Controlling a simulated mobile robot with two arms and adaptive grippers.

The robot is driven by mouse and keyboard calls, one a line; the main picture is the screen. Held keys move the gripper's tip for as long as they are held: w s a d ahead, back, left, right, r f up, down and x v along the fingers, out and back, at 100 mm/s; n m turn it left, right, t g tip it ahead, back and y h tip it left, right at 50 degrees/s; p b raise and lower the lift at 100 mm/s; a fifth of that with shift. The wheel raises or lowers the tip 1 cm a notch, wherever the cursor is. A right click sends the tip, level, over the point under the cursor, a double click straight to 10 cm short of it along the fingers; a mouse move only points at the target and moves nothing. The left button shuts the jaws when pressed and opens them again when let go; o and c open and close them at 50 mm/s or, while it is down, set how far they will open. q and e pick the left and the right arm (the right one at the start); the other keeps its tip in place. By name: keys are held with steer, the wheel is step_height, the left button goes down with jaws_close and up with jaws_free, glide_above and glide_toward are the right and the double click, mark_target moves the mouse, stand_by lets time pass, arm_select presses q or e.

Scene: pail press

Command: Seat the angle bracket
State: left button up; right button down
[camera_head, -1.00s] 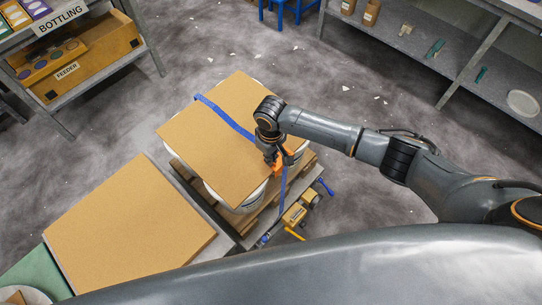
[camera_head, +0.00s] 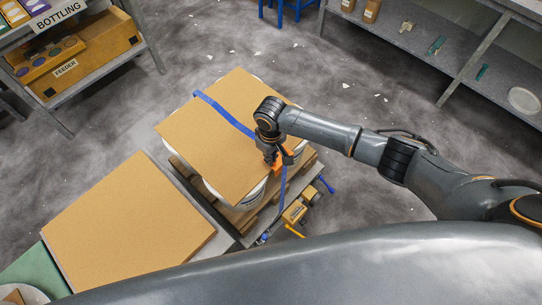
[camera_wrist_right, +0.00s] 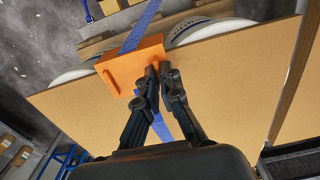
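The orange angle bracket (camera_wrist_right: 127,66) is at the edge of the brown cardboard sheet (camera_head: 215,140) that covers the white pails (camera_head: 269,188). In the head view the bracket (camera_head: 276,166) is partly hidden by my wrist. My right gripper (camera_wrist_right: 163,71) has its fingertips close together on one end of the bracket, apparently pinching it. The blue strap (camera_head: 224,112) crosses the sheet and shows on both sides of the bracket in the wrist view; the bracket hides the part between. I cannot tell whether the bracket lies flush on the edge. My left gripper is not in view.
The pails stand on a wooden pallet (camera_head: 245,217). A second cardboard sheet (camera_head: 130,220) lies at lower left. A yellow-and-grey tool (camera_head: 296,212) hangs on the strap at the pallet's near side.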

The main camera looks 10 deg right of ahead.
steer(key=shift+f, duration=0.5)
steer(key=c, duration=1.4)
jaws_free()
steer(key=shift+c, duration=0.2)
step_height(320, 180, up, 12)
